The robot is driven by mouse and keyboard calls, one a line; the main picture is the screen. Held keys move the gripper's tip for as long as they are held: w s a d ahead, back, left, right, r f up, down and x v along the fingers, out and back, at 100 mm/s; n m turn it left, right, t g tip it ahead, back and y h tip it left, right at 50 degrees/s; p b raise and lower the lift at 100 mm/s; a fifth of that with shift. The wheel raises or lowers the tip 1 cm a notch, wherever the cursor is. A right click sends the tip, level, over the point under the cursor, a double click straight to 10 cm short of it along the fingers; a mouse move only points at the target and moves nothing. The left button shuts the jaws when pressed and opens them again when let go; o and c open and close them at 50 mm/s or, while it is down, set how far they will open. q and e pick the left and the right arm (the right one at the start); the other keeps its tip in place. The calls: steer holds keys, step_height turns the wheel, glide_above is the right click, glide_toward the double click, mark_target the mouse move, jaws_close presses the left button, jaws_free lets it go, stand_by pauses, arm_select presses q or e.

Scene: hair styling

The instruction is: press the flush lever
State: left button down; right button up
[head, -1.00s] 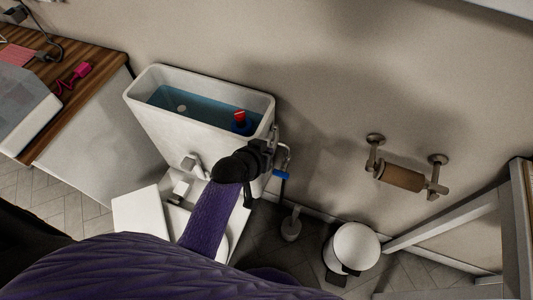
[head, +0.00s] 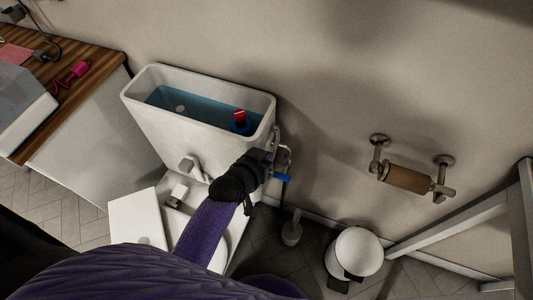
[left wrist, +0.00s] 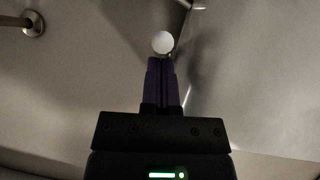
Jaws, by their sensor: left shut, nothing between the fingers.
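The white toilet tank (head: 185,125) stands open at the top, with water inside. A pale lever (head: 190,165) sticks out from its front face, left of my arm. My left gripper (head: 275,153) is beside the tank's right front corner, shut and empty. In the left wrist view its closed fingers (left wrist: 162,82) point at a small white round knob (left wrist: 163,42) just beyond the tips. I cannot tell whether they touch it, or whether the knob is part of a lever. My right gripper is not in view.
A blue-handled valve (head: 282,178) is on the pipe right of the tank. A white bin (head: 357,250) and a paper holder (head: 405,178) are to the right. A wood-topped counter (head: 95,65) stands at left. A red-capped part (head: 239,117) is in the tank.

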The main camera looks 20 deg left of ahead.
arm_select(q)
steer(key=shift+s+f+t+b, duration=0.1)
steer(key=shift+f+t+b, duration=0.35)
steer(key=shift+f, duration=0.85)
steer(key=shift+f+b, duration=0.35)
steer(key=shift+f, duration=0.65)
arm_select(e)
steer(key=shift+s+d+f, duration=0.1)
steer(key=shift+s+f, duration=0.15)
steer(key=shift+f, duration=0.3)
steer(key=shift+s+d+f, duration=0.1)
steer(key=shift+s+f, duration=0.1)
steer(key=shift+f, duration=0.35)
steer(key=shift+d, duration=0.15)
